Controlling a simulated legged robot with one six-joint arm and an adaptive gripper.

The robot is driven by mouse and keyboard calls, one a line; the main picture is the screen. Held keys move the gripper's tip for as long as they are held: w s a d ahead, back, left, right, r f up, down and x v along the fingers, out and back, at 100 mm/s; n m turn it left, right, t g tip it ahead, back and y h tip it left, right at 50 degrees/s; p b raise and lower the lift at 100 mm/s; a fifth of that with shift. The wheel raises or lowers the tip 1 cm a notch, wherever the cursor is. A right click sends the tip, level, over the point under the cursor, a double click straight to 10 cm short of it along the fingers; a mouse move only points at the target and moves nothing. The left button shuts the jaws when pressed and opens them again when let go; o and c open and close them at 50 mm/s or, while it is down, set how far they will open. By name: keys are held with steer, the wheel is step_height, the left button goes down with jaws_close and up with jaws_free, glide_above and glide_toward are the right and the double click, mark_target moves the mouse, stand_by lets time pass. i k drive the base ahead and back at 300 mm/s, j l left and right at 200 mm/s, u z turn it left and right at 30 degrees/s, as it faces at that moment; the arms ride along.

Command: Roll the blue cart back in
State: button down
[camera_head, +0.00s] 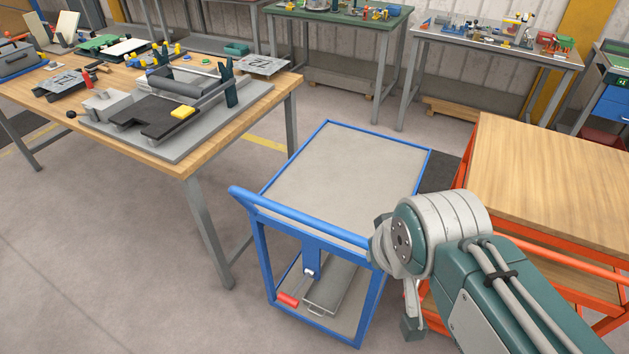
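The blue cart (345,172) stands on the floor near the middle of the head view. It has a blue frame, a grey top and a lower shelf. Its blue push handle (290,215) runs along the near side, and the handle's right end is hidden behind my wrist. My gripper (411,322) hangs at the near right corner of the cart, largely hidden by my own arm. Whether it touches the cart or is open or shut cannot be told.
A wooden workbench (262,88) with a grey fixture and parts stands left of the cart. An orange-framed cart (545,175) with a wooden top stands close on the right. Benches (497,50) line the back wall. Floor is clear at the front left.

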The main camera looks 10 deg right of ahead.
mark_target(329, 195)
steer(key=j+u, duration=0.25)
steer(key=u, duration=0.2)
steer(key=i+j+u, duration=0.15)
steer(key=u, duration=0.35)
steer(key=j, duration=0.1)
